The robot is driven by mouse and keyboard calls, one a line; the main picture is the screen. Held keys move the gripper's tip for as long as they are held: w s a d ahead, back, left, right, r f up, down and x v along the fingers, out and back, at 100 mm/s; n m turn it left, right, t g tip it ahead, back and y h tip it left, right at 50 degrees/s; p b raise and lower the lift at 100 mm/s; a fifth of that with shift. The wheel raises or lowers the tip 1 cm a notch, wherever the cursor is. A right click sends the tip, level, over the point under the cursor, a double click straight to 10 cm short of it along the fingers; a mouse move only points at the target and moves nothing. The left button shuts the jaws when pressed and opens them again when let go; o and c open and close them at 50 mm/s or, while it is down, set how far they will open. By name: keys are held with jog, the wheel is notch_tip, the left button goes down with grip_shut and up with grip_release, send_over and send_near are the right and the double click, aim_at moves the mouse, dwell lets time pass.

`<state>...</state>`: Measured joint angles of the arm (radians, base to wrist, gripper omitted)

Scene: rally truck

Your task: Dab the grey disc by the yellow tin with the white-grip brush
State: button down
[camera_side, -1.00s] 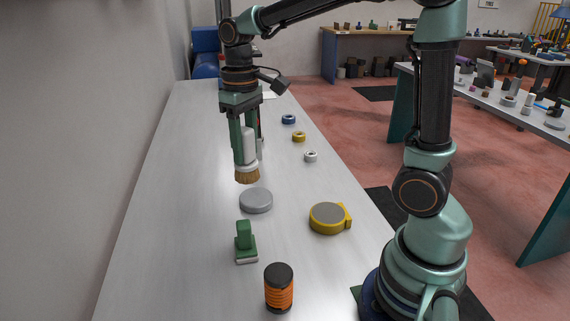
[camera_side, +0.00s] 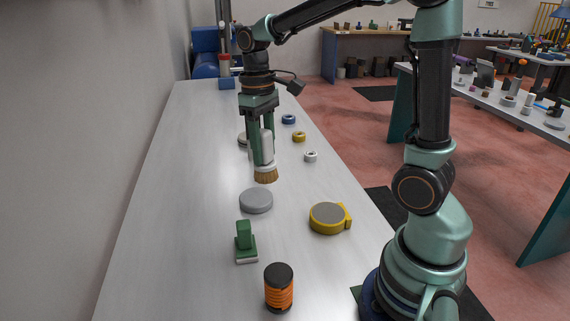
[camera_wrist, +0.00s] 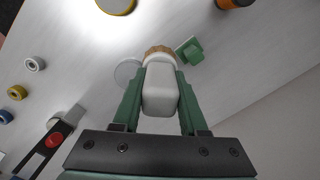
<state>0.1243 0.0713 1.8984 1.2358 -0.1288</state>
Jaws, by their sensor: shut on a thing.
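My gripper (camera_side: 262,156) is shut on the white grip of the brush (camera_side: 267,147), which hangs upright with its tan bristles downward. The brush also shows between the fingers in the wrist view (camera_wrist: 160,90). The bristles are above the bench, apart from the grey disc. The grey disc (camera_side: 256,201) lies flat on the bench, nearer the side camera than the brush; in the wrist view the disc (camera_wrist: 127,72) is partly behind the brush and a finger. The yellow tin (camera_side: 328,217), round with a grey top and a side tab, stands to the disc's right.
A green block-shaped tool (camera_side: 245,242) and an orange-black cylinder (camera_side: 279,288) stand nearer the side camera. White (camera_side: 311,156), yellow (camera_side: 299,137) and blue (camera_side: 288,119) rings line the bench's right side. Another round thing (camera_side: 242,139) is partly hidden behind my gripper.

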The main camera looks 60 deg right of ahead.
jog(key=s+d+f+g+y, duration=0.2)
jog(key=s+d+f, duration=0.3)
jog(key=s+d, duration=0.65)
jog(key=shift+g, duration=0.3)
jog(key=shift+w+d+f, duration=0.2)
jog(key=shift+w+f, duration=0.1)
jog(key=shift+f, duration=0.7)
jog(key=shift+w+d+f, duration=0.2)
jog(key=shift+w+f, duration=0.05)
jog(key=shift+f, duration=0.8)
jog(key=shift+w+d+f, duration=0.2)
jog(key=shift+w+f, duration=0.1)
jog(key=shift+f, duration=0.7)
jog(key=shift+f, duration=0.95)
notch_tip(320, 180, up, 7)
jog(key=shift+r, duration=0.1)
dwell(0.5)
